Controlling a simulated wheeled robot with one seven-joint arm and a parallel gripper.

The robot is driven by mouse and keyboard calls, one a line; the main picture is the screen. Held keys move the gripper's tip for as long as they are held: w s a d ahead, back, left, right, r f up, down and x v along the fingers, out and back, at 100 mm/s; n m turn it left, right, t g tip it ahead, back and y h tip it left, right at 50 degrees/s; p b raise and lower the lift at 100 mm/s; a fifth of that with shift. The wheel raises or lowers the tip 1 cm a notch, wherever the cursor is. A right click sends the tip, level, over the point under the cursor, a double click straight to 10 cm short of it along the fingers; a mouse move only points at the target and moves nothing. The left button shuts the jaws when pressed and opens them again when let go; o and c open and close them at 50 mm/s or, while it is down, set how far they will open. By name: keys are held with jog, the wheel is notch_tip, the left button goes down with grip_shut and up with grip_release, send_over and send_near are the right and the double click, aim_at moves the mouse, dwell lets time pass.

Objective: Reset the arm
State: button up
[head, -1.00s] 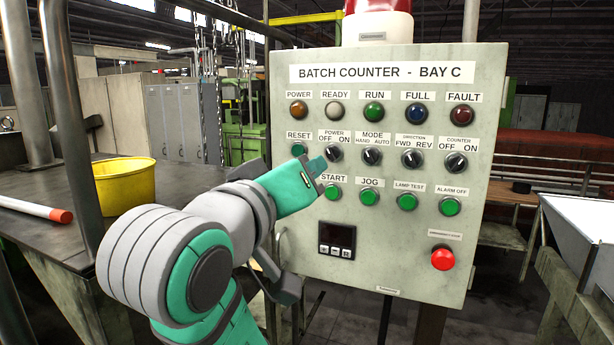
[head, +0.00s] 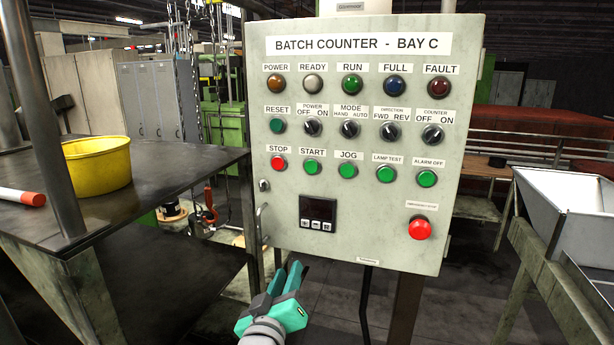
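My gripper (head: 288,274) is low in the head view, below the lower left part of the control panel and apart from it as far as I can see. It is teal and grey and points up and away from me. Its two fingers look slightly parted at the tips, with nothing seen between them. The control panel (head: 365,225), labelled "BATCH COUNTER - BAY C", now shows all its buttons and switches. The green RESET button (head: 277,126) and the red STOP button (head: 278,163) are on its left side.
A white hopper (head: 570,210) on a frame is at right. A red emergency button (head: 419,228) juts from the panel. Floor shows below the panel.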

jog(key=s+f+y, duration=0.1)
jog(key=s+f, duration=0.4)
jog(key=f, duration=0.4)
jog(key=s+d+f+g+y, duration=0.1)
jog(key=s+f, duration=0.5)
jog(key=f, duration=0.3)
jog(key=s+f+y, duration=0.1)
jog(key=s+f, duration=0.4)
jog(key=f, duration=0.4)
jog(key=s+d+f+m, duration=0.1)
jog(key=s+f+m, duration=0.1)
jog(key=s, duration=1.2)
jog(key=s+d+f+m, duration=0.2)
jog(key=s+m, duration=0.1)
jog(key=s, duration=1.1)
jog(key=shift+s+f+g, duration=0.3)
jog(key=shift+g, duration=0.1)
jog(key=shift+d, duration=0.1)
